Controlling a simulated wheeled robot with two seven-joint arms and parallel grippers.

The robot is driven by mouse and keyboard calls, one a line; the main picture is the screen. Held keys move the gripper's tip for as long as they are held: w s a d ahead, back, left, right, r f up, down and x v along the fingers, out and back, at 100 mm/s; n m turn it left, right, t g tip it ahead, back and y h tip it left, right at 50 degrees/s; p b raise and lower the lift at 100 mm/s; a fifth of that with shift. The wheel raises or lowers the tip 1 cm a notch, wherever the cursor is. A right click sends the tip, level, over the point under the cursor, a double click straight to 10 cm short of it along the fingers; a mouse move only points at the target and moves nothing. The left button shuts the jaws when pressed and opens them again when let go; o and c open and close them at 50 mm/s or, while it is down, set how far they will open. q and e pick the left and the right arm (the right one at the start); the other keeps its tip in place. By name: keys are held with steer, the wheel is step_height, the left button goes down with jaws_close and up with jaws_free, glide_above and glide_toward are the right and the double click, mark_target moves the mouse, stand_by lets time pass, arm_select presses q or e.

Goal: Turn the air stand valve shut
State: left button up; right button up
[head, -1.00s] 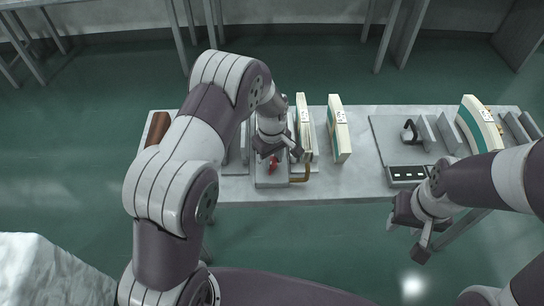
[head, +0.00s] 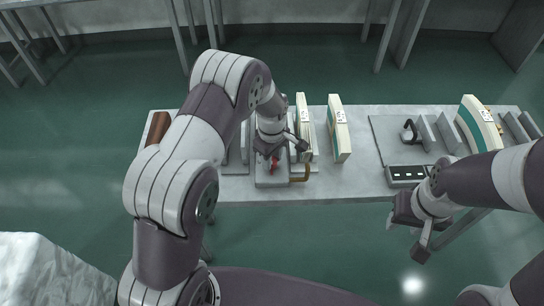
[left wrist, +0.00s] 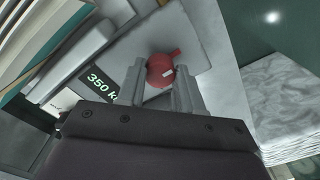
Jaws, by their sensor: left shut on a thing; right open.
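The red air stand valve (head: 275,163) sits on a grey stand block (head: 270,182) at the front edge of the table. My left gripper (head: 281,149) reaches down over it and partly hides it. In the left wrist view the red valve (left wrist: 162,71) lies between the two fingertips of my left gripper (left wrist: 160,80), which is shut on it. Its short handle points up and to the right in that view. My right gripper (head: 418,233) is open and empty, in front of the table at the right.
A dark switch box (head: 407,175) and a grey board (head: 385,130) are to the right.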

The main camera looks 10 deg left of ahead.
arm_select(q)
steer(key=o, duration=1)
steer(key=shift+w+r, duration=0.2)
steer(key=shift+o, duration=0.2)
steer(key=shift+s+f, duration=0.1)
steer(key=shift+f, duration=0.05)
step_height(320, 180, up, 13)
steer(key=b, duration=0.1)
steer(key=shift+f, duration=0.15)
steer(key=s+a+m, duration=0.2)
steer(key=s+m, duration=0.4)
steer(key=s, duration=0.3)
steer(key=s+a+m+t, duration=0.1)
steer(key=s+a+m, duration=0.1)
steer(key=s+m, duration=0.4)
steer(key=s, duration=0.4)
steer(key=shift+s+a+r+m, duration=0.15)
steer(key=shift+s+r+m, duration=0.1)
steer(key=shift+r+m, duration=0.05)
